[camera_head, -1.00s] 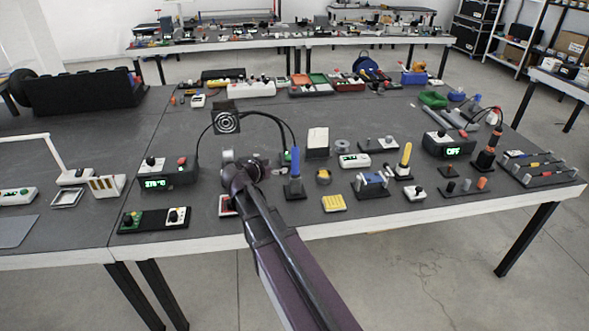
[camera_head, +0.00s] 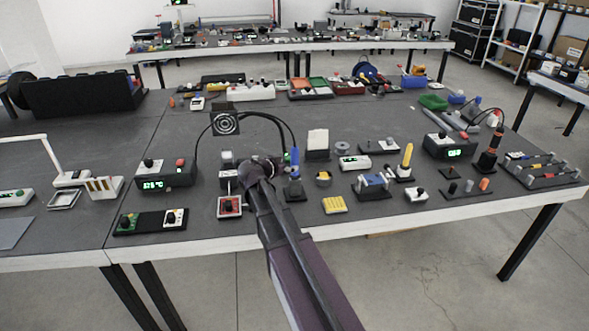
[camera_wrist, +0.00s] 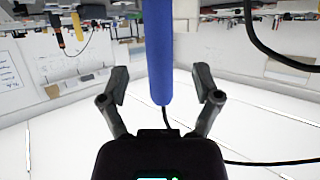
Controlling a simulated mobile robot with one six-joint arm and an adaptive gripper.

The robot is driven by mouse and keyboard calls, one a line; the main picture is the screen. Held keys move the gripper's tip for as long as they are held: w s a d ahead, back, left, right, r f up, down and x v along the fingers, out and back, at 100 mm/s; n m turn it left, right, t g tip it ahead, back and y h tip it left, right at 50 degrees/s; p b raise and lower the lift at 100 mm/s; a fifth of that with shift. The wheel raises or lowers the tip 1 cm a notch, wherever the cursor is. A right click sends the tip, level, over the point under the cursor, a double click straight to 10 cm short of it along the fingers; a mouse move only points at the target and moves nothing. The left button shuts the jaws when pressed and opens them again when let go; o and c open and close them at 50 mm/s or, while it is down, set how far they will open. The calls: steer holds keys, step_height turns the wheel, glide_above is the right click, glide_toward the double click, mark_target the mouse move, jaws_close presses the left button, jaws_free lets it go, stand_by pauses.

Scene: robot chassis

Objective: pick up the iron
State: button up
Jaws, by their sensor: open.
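The iron with the blue handle (camera_head: 295,157) stands upright on its dark stand (camera_head: 294,190) near the middle of the table, partly hidden by my arm. In the wrist view its blue handle (camera_wrist: 160,60) stands between the two fingers of my gripper (camera_wrist: 163,84), with a gap on each side. My gripper is open. In the head view the fingers are hidden behind my own wrist. A thin black cable (camera_wrist: 166,117) leaves the end of the handle.
A control box with a green display (camera_head: 165,178) stands left of my arm, and a round-grilled fan (camera_head: 225,123) behind it. A second iron, orange and black (camera_head: 490,150), stands at the right by another display box (camera_head: 449,147). A yellow-handled tool (camera_head: 406,157) stands between.

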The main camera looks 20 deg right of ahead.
mark_target(292, 164)
steer(key=shift+b+x, duration=0.95)
steer(key=shift+x, duration=1.6)
jaws_close()
